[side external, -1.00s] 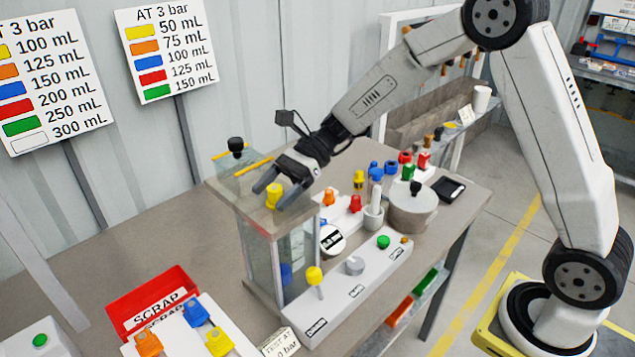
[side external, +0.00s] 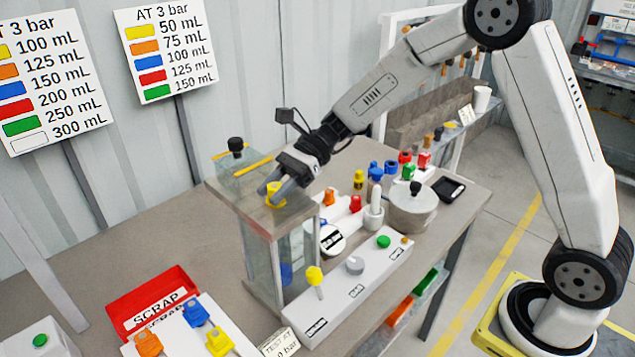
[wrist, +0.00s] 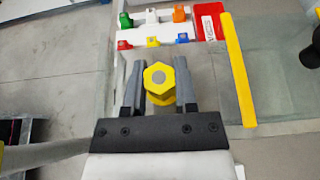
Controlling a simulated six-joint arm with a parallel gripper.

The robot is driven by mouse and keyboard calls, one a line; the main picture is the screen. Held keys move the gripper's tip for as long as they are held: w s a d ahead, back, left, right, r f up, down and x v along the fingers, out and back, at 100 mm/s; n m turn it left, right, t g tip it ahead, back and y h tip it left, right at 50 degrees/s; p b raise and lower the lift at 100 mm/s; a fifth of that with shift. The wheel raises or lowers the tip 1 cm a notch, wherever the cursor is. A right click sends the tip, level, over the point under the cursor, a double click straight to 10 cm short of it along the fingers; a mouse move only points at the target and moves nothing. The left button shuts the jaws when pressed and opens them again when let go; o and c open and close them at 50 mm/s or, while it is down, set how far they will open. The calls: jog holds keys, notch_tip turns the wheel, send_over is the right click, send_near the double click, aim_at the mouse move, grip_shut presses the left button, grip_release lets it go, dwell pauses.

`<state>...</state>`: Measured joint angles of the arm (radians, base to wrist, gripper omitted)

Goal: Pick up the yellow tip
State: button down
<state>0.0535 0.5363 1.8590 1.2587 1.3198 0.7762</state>
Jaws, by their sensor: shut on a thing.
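The yellow tip (side external: 275,195) is on the top of the clear-sided test stand (side external: 240,206). In the wrist view the yellow tip (wrist: 159,76) shows a hexagonal head with a grey centre. My gripper (side external: 274,191) is around it, one finger on each side. In the wrist view my gripper (wrist: 159,88) is shut on the tip. The side view does not clearly show whether the tip's underside still touches the stand.
A yellow bar (wrist: 237,70) lies to the right in the wrist view. A black knob (side external: 236,145) stands at the stand's back. A control box with a yellow-topped lever (side external: 314,275) is in front. A red scrap bin (side external: 152,298) sits at the lower left.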

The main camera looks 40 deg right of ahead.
aim_at(275, 185)
notch_tip(275, 185, up, 10)
jog(key=shift+f, duration=0.15)
dwell(0.4)
jog(key=shift+d, duration=0.1)
dwell(0.4)
